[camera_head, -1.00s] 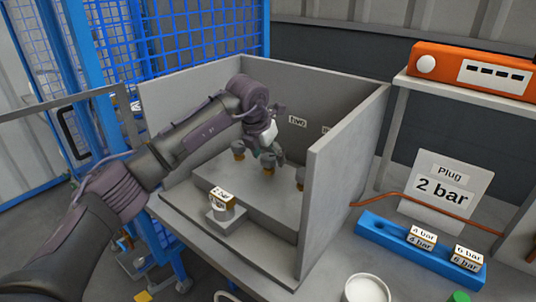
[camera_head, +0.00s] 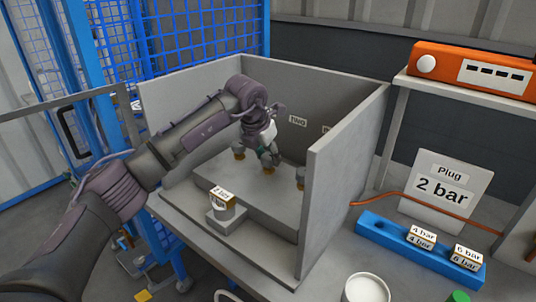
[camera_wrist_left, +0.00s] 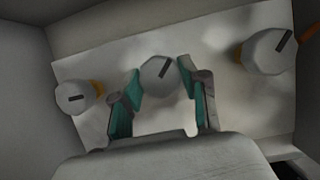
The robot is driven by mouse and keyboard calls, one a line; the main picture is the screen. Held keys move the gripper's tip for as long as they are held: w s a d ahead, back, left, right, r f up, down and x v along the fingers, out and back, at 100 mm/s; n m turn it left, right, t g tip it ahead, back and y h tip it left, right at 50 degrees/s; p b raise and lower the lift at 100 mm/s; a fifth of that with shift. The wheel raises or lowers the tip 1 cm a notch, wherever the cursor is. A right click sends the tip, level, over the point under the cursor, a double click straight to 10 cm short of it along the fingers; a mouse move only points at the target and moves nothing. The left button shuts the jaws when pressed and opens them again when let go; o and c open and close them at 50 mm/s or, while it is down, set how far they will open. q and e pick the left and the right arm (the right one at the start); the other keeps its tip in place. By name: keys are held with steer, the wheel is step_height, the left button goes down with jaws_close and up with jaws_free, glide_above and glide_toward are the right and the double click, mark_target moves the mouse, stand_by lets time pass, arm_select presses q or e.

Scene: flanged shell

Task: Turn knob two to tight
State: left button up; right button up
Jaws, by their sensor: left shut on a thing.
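Knob two is the middle grey knob (camera_wrist_left: 158,78) of three in the left wrist view, with a dark, slanting pointer line on its face. My left gripper (camera_wrist_left: 157,88) is shut on it, with a teal finger pad at each side. In the head view the left gripper (camera_head: 267,151) reaches down into the grey open box, below the "two" label (camera_head: 298,121) on its back wall. It hides most of the middle knob there. A left knob (camera_wrist_left: 75,97) and a right knob (camera_wrist_left: 265,52) stand apart from the fingers. My right gripper is out of view.
The box's right wall (camera_head: 340,180) stands close by. A labelled plug (camera_head: 222,197) sits on a small block at the box's front. Outside are a blue rack (camera_head: 385,238) with labelled plugs, a "Plug 2 bar" card (camera_head: 447,190) and a white cup (camera_head: 366,290).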

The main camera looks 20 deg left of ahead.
arm_select(q)
steer(key=m+h+p, duration=0.1)
steer(key=m, duration=0.1)
steer(key=m+g, duration=0.1)
steer(key=m, duration=0.2)
steer(key=shift+w+a+r+h+p, duration=0.1)
steer(key=shift+a+r+h+p, duration=0.1)
steer(key=shift+h+p, duration=0.2)
steer(key=m, duration=0.3)
steer(key=shift+g+h+p, duration=0.4)
steer(key=shift+m, duration=0.6)
steer(key=o, duration=1.1)
steer(key=shift+f+g, duration=0.1)
steer(key=shift+g, duration=0.2)
steer(key=shift+o, duration=0.2)
steer(key=v, duration=1.2)
steer(key=shift+f, duration=0.1)
